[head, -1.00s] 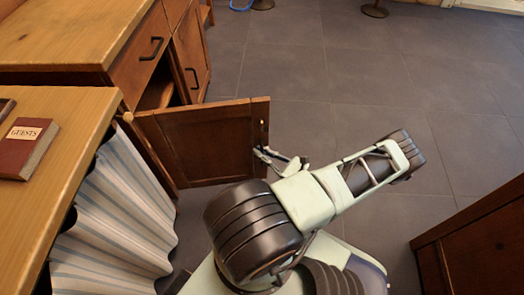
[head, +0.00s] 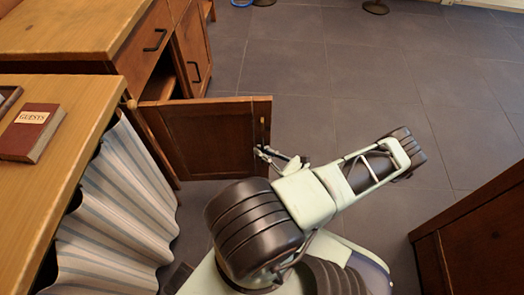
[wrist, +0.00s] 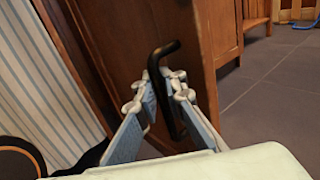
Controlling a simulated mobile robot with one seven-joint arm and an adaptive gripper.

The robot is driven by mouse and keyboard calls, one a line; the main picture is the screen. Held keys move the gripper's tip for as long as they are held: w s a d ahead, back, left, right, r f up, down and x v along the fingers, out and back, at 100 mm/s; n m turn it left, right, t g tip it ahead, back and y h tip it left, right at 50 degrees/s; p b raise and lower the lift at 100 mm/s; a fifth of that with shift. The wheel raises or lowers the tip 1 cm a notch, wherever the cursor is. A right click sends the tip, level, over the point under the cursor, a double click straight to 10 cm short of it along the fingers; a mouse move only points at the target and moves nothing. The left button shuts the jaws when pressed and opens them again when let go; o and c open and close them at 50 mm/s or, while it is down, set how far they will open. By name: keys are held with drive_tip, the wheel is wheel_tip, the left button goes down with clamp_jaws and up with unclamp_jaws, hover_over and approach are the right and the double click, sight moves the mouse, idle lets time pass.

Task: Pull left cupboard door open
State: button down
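The brown wooden cupboard door (head: 215,135) stands swung out from the cabinet front, its free edge towards the middle of the head view. Its dark handle (head: 263,131) is near that free edge. In the wrist view the black bar handle (wrist: 163,60) runs down between the fingers in front of the door panel (wrist: 125,45). My gripper (head: 265,154) is at the handle; in the wrist view its fingers (wrist: 165,88) are close together on both sides of the bar and look shut on it. The lower end of the handle is partly hidden by the fingers.
The cabinet opening (head: 160,83) shows behind the door. A striped curtain (head: 115,215) hangs under the wooden counter (head: 85,110), which bears a red guest book (head: 32,130). Another wooden cabinet (head: 480,235) stands at the lower right.

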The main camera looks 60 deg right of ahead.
drive_tip(key=c, duration=2.1)
unclamp_jaws()
drive_tip(key=shift+s+d, duration=0.25)
drive_tip(key=shift+w+a, duration=0.1)
drive_tip(key=s, duration=0.7)
drive_tip(key=shift+s+a, duration=0.2)
drive_tip(key=shift+s, duration=0.1)
